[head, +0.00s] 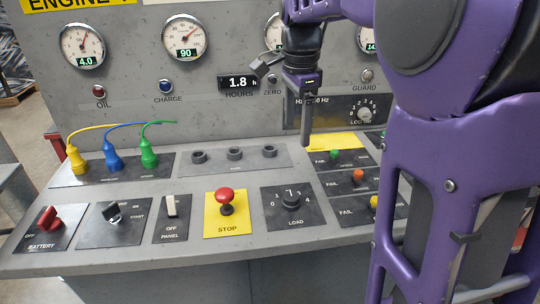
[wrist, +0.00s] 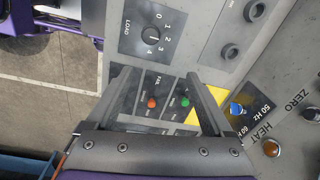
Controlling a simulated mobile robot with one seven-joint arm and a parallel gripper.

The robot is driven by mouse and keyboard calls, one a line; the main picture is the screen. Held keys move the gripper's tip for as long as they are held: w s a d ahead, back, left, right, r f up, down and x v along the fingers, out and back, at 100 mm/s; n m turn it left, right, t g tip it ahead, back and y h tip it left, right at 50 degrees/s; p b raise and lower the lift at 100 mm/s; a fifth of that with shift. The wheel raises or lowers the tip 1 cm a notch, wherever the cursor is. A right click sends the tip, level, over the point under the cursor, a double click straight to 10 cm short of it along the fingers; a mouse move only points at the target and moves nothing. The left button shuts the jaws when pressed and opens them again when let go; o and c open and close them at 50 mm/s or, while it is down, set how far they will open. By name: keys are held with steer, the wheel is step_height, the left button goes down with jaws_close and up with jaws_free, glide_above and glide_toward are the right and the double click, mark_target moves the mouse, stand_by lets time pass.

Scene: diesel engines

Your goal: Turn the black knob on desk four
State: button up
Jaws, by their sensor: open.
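A black round knob (head: 291,199) marked LOAD sits on a dark plate on the grey sloped desk, right of the red stop button. The wrist view also shows this LOAD knob (wrist: 152,36), above and beyond the fingertips, with a dial of numbers beside it. My gripper (head: 306,138) hangs above the back of the desk, apart from the knob, pointing down. In the wrist view my gripper (wrist: 157,75) has its two fingers spread with nothing between them, over the plate with the orange and green lamps. The head view shows the fingers nearly edge-on.
A red mushroom stop button (head: 225,195) stands left of the knob. Small coloured lamps (head: 358,176) lie right of it. A black start switch (head: 112,210), a red battery switch (head: 47,219) and coloured cable plugs (head: 112,158) are further left. The gauge panel (head: 140,80) rises behind.

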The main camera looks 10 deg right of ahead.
mark_target(292, 195)
steer(key=shift+g, duration=0.4)
steer(key=f+b, duration=0.1)
steer(key=f, duration=0.5)
steer(key=s+f+b, duration=0.1)
steer(key=f, duration=0.5)
steer(key=f+b, duration=0.1)
steer(key=f, duration=0.5)
steer(key=shift+s+a+f+b, duration=0.2)
steer(key=shift+a+b, duration=0.05)
steer(key=shift+b, duration=0.1)
steer(key=shift+c, duration=0.2)
steer(key=c, duration=1.3)
